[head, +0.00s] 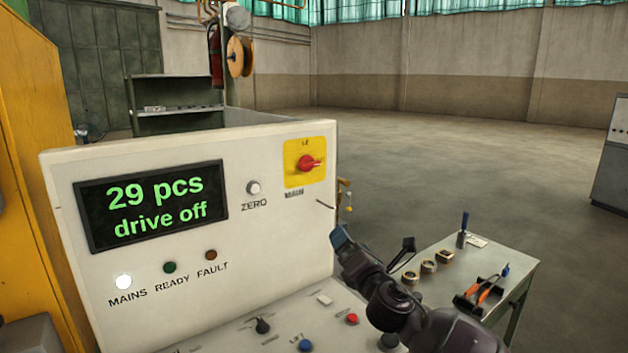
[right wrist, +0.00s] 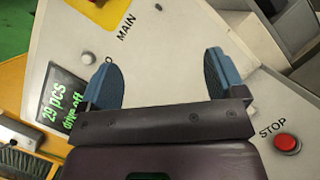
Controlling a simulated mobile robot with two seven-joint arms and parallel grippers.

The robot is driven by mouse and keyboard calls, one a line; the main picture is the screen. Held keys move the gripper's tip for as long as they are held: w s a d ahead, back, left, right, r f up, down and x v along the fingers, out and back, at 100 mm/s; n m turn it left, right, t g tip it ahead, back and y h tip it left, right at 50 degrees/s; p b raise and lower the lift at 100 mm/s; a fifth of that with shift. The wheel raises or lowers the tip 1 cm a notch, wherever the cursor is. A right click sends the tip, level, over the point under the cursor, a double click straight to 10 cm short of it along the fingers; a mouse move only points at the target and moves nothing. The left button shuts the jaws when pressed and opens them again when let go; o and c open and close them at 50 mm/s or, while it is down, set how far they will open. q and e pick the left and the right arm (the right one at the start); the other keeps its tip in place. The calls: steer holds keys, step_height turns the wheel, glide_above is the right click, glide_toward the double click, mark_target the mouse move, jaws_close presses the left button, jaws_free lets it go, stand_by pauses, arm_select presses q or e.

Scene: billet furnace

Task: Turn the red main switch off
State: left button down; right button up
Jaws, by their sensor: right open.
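The red main switch (head: 307,163) is a red rotary knob on a yellow plate (head: 292,178) at the upper right of the cream control panel. Its handle points roughly sideways, to the right. My left gripper is not in view.
The display (head: 152,205) reads "29 pcs, drive off", and the MAINS lamp (head: 124,282) is lit white. A white ZERO button (head: 253,188) sits left of the switch. A red STOP button (right wrist: 287,143) is on the lower desk. A small table (head: 440,285) with tools stands at right.

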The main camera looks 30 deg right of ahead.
mark_target(312, 166)
steer(key=w+r+n+y, duration=0.2)
steer(key=w+r+n, duration=0.2)
steer(key=w, duration=0.1)
steer(key=w+a+r+n+t+y, duration=0.1)
steer(key=w+r+n+y, duration=0.1)
steer(key=w+r+n, duration=0.2)
steer(key=w+r+n+y+p, duration=0.1)
steer(key=w+r+n+y, duration=0.1)
steer(key=w+r+n, duration=0.2)
steer(key=shift+w+a+r+t, duration=0.15)
steer(key=shift+w+r+t, duration=0.25)
steer(key=shift+w+r, duration=0.65)
steer(key=shift+f, duration=0.1)
steer(key=c, duration=0.9)
